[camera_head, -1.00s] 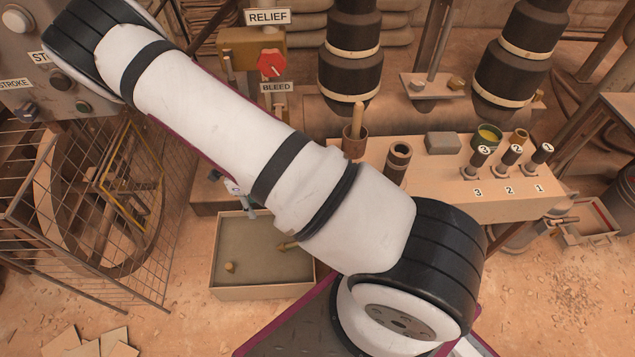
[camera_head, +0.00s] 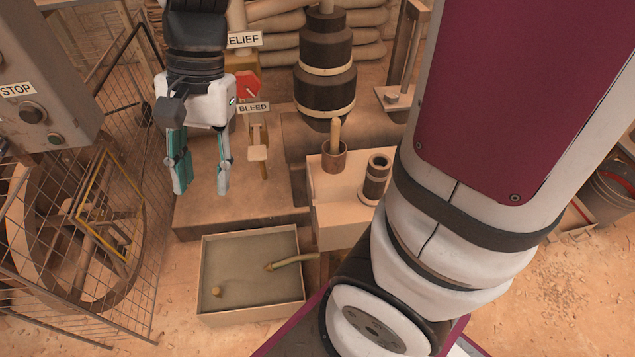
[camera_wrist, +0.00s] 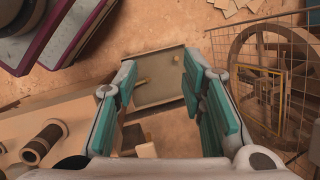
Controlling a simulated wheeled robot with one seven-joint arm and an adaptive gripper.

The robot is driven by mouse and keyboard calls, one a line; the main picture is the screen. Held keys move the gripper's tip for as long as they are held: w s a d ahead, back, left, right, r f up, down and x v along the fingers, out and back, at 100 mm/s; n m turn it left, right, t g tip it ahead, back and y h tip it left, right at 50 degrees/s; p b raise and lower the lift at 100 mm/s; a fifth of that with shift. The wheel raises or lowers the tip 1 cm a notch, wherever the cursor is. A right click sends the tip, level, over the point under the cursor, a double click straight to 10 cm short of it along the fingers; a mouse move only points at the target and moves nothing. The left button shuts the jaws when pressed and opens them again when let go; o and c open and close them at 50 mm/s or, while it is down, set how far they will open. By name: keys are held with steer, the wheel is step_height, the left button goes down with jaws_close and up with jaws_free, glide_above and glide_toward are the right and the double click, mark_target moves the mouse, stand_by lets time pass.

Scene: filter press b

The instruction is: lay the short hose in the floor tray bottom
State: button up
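The floor tray (camera_head: 250,314) is a shallow tan box with a grey-green bottom, on the floor at lower middle. The short hose (camera_head: 292,262), olive-tan and slightly bent, has its left end over the tray bottom. Its right part crosses the tray's right rim and sticks out beyond it. My gripper (camera_head: 203,190) hangs fingers down above and behind the tray, left of the bleed valve. Its teal-padded fingers are wide apart with nothing between them. In the wrist view the tray (camera_wrist: 158,95) shows beyond the open fingers, with the hose (camera_wrist: 143,84) small at its left side.
A small yellowish knob (camera_head: 216,291) lies in the tray. A wire cage (camera_head: 120,270) stands left of it. A bench (camera_head: 340,215) with a dark collared cylinder (camera_head: 375,180) and a cup holding a wooden handle (camera_head: 334,155) stands to the right. The floor in front is clear.

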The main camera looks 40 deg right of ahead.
steer(key=s+d+r+n+h, duration=0.1)
steer(key=s+d+r+n, duration=0.1)
steer(key=s, duration=0.7)
steer(key=s+d+r+n+t+h, duration=0.1)
steer(key=s+d+r+n+h, duration=0.1)
steer(key=s+n, duration=0.5)
steer(key=shift+s+d+r+n+h, duration=0.3)
steer(key=shift+s+d+r, duration=0.3)
steer(key=shift+s+d, duration=0.55)
